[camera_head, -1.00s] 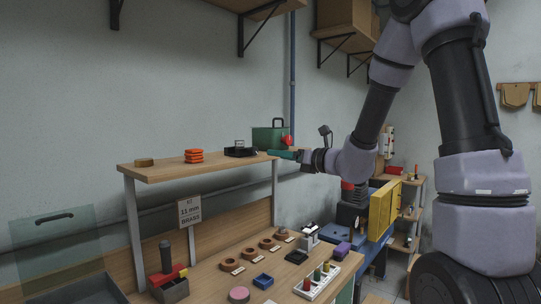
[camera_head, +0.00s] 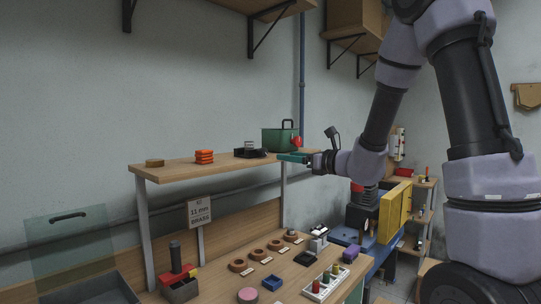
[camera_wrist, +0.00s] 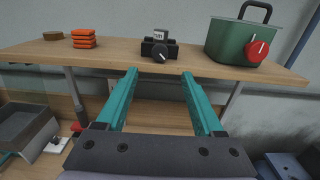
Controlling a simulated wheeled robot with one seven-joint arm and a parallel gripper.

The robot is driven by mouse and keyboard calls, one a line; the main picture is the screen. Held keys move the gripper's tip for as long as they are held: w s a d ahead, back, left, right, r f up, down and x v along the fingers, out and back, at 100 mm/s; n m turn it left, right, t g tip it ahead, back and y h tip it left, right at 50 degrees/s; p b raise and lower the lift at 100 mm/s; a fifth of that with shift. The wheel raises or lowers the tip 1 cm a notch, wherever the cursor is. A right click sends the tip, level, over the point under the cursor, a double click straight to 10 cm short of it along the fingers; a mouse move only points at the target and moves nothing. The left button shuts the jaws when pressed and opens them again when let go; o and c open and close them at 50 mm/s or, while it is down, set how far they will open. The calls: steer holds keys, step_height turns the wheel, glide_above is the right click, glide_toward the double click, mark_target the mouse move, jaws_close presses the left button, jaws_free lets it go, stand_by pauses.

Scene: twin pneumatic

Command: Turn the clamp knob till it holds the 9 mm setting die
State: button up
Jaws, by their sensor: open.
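A small black clamp block (camera_wrist: 146,47) stands on the wooden shelf in the wrist view, with a round dark knob (camera_wrist: 160,55) bearing a white pointer on its front. A small grey block with a light label (camera_wrist: 161,35), perhaps the setting die, stands at its top; I cannot read its size or tell if it is gripped. The clamp also shows dark and small in the head view (camera_head: 250,153). My gripper (camera_wrist: 160,75) is open and empty, its teal fingers apart in front of and below the knob, not touching it. In the head view my gripper (camera_head: 293,157) is at the shelf's right end.
A green box (camera_wrist: 228,42) with a red knob (camera_wrist: 257,51) stands right of the clamp. Stacked orange pieces (camera_wrist: 84,39) and a brown disc (camera_wrist: 53,36) lie left. The shelf edge (camera_wrist: 60,60) is close to my fingers. Rings and a peg block (camera_head: 325,283) occupy the bench below.

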mark_target(265, 153)
steer(key=x, duration=0.9)
steer(key=shift+w+a, duration=0.15)
steer(key=shift+a, duration=0.05)
jaws_close()
steer(key=shift+m, duration=1.6)
jaws_free()
steer(key=shift+d, duration=0.1)
